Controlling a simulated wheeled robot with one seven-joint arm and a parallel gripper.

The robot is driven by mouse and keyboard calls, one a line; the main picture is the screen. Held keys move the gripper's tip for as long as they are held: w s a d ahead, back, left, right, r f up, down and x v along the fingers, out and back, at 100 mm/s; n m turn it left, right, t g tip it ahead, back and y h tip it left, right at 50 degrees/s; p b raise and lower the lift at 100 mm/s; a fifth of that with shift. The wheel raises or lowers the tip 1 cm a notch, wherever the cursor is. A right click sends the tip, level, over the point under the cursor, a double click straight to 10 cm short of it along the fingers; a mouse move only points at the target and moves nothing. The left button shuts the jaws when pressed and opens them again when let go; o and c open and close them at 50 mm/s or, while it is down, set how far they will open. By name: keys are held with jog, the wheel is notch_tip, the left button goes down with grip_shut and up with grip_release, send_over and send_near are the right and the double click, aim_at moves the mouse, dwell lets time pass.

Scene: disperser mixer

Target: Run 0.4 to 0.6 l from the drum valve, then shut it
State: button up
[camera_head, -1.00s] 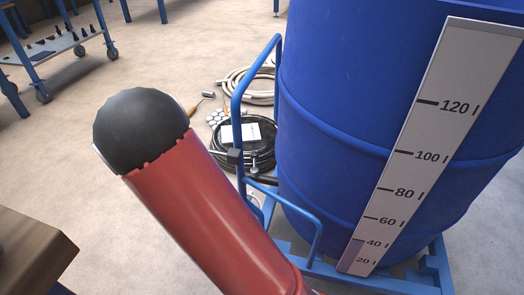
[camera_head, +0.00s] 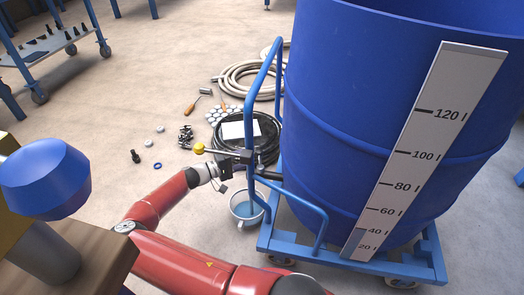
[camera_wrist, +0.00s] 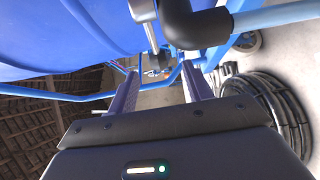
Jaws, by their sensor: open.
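The blue drum (camera_head: 335,110) stands on a blue cart and has a white level scale (camera_head: 425,150) up its side. A white measuring jug (camera_head: 241,222) with bluish liquid inside stands on the floor below the valve. No stream of liquid can be made out. My gripper (camera_head: 222,172) is beside the valve, just below the lever. In the wrist view its two fingers (camera_wrist: 160,92) are apart with nothing held between them. A black pipe elbow (camera_wrist: 195,25) is close beyond them.
The cart's blue handle rail (camera_head: 258,100) and low frame (camera_head: 312,215) stand close around the valve. A coiled black hose (camera_head: 265,140) and a beige hose (camera_head: 235,80) lie behind. Small parts and tools are scattered on the floor. A wooden table corner (camera_head: 70,265) is at lower left.

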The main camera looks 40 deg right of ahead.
jog(key=s+d, duration=0.1)
jog(key=d, duration=0.6)
jog(key=shift+d, duration=0.35)
jog(key=shift+s, duration=0.1)
jog(key=shift+c, duration=0.4)
grip_shut()
